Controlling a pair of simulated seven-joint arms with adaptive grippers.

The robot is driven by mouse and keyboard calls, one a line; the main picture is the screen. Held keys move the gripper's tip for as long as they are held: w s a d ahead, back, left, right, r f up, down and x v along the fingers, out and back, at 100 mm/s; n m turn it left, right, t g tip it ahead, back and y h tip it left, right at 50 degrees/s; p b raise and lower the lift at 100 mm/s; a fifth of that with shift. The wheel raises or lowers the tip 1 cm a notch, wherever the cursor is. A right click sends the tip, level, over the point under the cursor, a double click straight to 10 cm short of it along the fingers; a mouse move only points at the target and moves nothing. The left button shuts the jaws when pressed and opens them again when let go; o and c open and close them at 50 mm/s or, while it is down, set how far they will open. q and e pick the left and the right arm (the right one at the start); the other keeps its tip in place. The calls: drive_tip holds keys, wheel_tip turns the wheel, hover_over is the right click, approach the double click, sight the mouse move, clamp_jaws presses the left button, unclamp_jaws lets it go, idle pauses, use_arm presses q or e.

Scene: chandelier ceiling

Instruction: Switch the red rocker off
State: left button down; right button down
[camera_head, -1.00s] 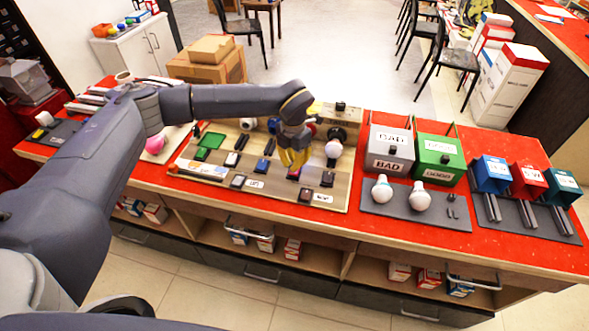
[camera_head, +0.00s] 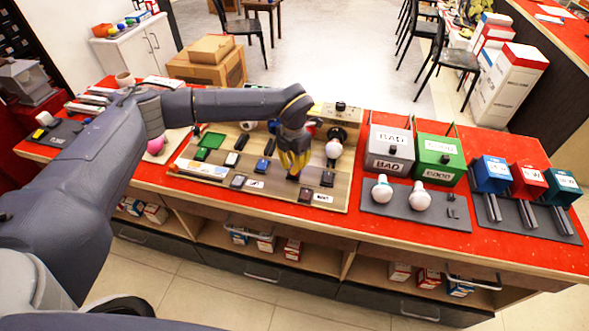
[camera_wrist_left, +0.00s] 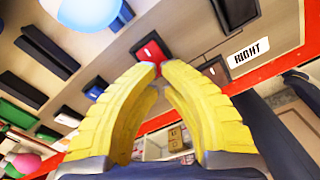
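The red rocker (camera_wrist_left: 149,50) shows in the left wrist view, set in a dark square housing on the wooden switch board (camera_head: 222,187). My left gripper (camera_head: 294,174) is over the board, its yellow fingers pointing down at the rocker. In the left wrist view the fingertips (camera_wrist_left: 163,68) meet or nearly meet at the near edge of the rocker's housing, with nothing held between them. I cannot tell whether they touch it. My right gripper is in neither view.
Other dark switches surround the spot, including one (camera_head: 305,195) beside a "RIGHT" label (camera_wrist_left: 248,53). Grey BAD (camera_head: 388,165) and green GOOD (camera_head: 437,176) boxes stand farther right.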

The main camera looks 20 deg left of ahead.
use_arm(q)
drive_tip(key=shift+f, duration=1.3)
idle(0.7)
drive_tip(key=shift+r, duration=3.55)
drive_tip(key=shift+d, duration=0.1)
